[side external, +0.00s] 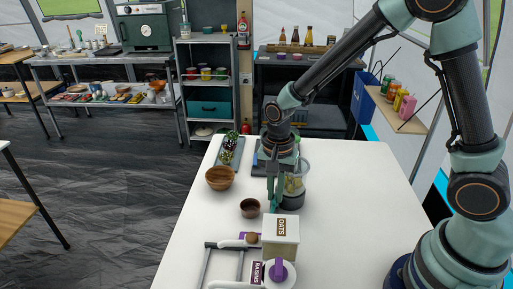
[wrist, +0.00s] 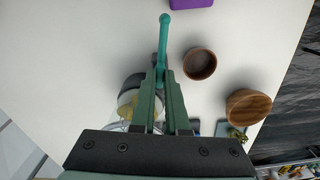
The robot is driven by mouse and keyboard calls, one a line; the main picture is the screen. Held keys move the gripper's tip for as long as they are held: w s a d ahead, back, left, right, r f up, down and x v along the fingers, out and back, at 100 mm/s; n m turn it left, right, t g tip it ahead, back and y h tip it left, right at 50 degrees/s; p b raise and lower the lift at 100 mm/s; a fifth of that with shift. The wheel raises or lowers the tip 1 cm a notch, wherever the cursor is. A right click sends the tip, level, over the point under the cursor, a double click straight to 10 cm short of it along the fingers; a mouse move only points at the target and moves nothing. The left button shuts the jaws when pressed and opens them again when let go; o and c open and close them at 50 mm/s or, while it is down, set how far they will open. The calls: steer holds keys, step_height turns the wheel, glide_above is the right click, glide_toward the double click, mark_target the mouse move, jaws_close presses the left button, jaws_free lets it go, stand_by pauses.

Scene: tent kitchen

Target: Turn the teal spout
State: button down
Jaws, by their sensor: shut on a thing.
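The teal spout (wrist: 164,42) is a slim bar with a rounded end, running out past my fingertips in the wrist view. My gripper (wrist: 164,82) is shut on it, one finger on each side. In the side external view my gripper (side external: 274,200) points down at the near left side of a clear glass jar (side external: 303,180) with a dark base. The jar's body is partly behind my fingers in the wrist view, and its contents look yellowish. How the spout joins the jar is hidden.
On the white table (side external: 360,200) are a dark brown cup (side external: 250,208), a wooden bowl (side external: 219,178), an OATS box (side external: 281,236) and a RAISINS container (side external: 280,275) with a purple top. A metal frame (side external: 226,262) stands at the front left. The table's right side is clear.

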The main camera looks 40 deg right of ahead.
steer(key=m, duration=0.4)
steer(key=shift+m, duration=0.3)
steer(key=m, duration=0.4)
steer(key=shift+m, duration=0.3)
steer(key=m, duration=0.4)
steer(key=shift+d, duration=0.1)
steer(key=shift+m, duration=1.8)
steer(key=c, duration=0.9)
jaws_free()
